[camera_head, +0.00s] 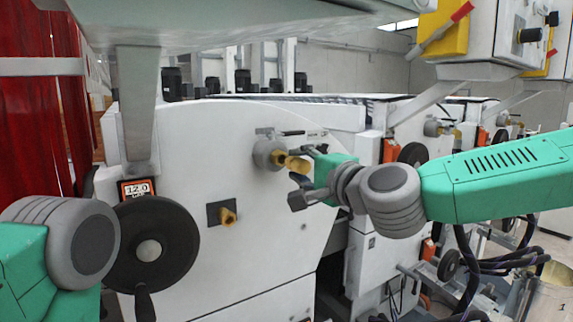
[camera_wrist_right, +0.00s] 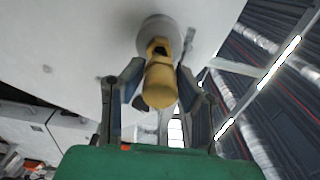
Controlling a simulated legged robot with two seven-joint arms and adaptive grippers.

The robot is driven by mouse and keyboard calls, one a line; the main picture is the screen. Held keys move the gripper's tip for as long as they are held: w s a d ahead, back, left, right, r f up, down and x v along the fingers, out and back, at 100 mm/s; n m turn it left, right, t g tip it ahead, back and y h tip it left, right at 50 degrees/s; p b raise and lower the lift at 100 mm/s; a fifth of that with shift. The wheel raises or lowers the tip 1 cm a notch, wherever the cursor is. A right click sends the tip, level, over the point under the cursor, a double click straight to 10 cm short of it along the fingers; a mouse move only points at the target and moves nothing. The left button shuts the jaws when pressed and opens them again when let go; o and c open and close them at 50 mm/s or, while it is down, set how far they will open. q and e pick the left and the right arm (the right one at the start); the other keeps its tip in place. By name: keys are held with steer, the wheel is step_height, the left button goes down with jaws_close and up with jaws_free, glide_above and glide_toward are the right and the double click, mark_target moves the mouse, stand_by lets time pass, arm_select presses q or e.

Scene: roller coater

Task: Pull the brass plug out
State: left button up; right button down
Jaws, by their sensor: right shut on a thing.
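The brass plug (camera_head: 297,164) is a yellow-gold cylinder at a round grey fitting (camera_head: 267,154) on the white machine panel. In the right wrist view the plug (camera_wrist_right: 160,85) lies in line with the round fitting (camera_wrist_right: 160,30), and a dark slot shows near its inner end. Whether it is still seated there I cannot tell. My right gripper (camera_head: 303,174) comes from the right and is shut on the plug; its fingers flank it in the wrist view. My left arm shows at the lower left, but its gripper is out of view.
A second brass fitting (camera_head: 228,216) on a square grey plate sits lower left of the plug. A black handwheel (camera_head: 175,243) and a counter (camera_head: 138,189) are further left. A grey beam (camera_head: 136,100) hangs at upper left. More machine units stand at right.

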mark_target(306, 168)
steer(key=shift+v, duration=1.1)
steer(key=shift+s+d, duration=0.1)
steer(key=shift+b+v, duration=0.35)
steer(key=shift+v, duration=1.05)
